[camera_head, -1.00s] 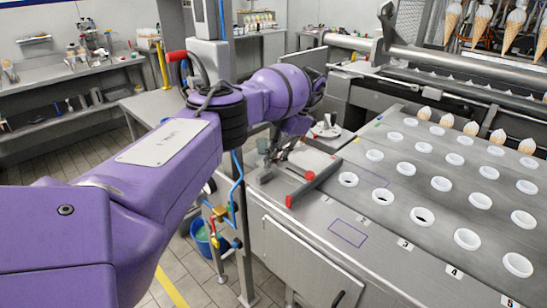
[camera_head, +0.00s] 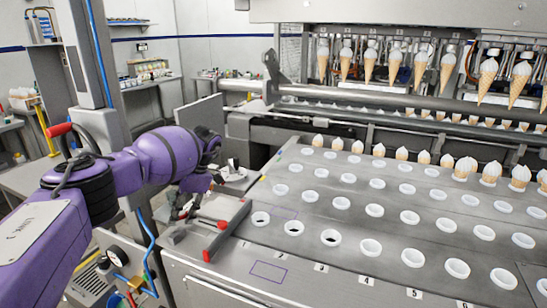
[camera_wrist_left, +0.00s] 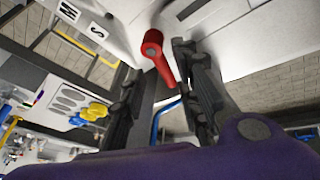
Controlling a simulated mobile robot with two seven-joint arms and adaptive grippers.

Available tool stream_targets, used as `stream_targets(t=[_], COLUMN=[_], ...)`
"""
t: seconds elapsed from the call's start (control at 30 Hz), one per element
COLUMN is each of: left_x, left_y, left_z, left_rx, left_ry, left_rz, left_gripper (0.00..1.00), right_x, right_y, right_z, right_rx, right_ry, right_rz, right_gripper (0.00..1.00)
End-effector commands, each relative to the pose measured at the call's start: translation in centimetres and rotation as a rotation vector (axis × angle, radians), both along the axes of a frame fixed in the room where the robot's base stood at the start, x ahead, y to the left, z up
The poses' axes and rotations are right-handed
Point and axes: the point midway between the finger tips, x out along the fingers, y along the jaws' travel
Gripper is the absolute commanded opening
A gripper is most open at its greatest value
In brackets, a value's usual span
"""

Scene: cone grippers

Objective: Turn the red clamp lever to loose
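The red clamp lever (camera_head: 211,222) is on the near left corner of the metal machine deck, beside a dark bar with a red end. In the left wrist view the red lever (camera_wrist_left: 160,58) has a round hub and a tapering arm that reaches between the fingers. My left gripper (camera_head: 184,207) is just left of the lever in the head view. In the wrist view its two dark fingers (camera_wrist_left: 158,68) are apart, one on each side of the lever's arm, which is nearer the right-hand finger. Contact cannot be told. My right gripper is not in view.
The deck (camera_head: 325,262) carries rows of white ring holders (camera_head: 410,217), with filled cones (camera_head: 400,154) along the back. More cones hang above in the machine. The dark bar (camera_head: 228,229) stands close to the lever. A blue hose (camera_head: 147,245) runs below my left arm.

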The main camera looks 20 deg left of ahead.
Motion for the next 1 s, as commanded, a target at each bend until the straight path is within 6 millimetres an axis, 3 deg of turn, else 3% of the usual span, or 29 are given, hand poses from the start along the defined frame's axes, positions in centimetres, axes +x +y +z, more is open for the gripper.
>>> stream_targets(t=[0.13, 0.47, 0.83, 1.0], left_x=[0.3, 1.7, 0.7, 3.4], left_y=[0.8, 1.4, -1.8, -3.9], left_z=[0.4, 0.1, 7.3, 6.9], left_rx=[0.001, 0.002, 0.0, -0.037], left_ry=[-0.004, -0.001, -0.003, -0.172], left_rz=[-0.284, -0.855, -0.838, -0.798], left_gripper=[0.29, 0.29, 0.29, 0.29], right_x=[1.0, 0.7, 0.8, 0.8], right_y=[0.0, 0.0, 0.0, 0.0], right_z=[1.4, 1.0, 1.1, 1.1], right_rx=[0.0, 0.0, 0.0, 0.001], right_ry=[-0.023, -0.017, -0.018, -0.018], right_rz=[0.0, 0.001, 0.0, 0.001], right_gripper=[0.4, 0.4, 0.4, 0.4])
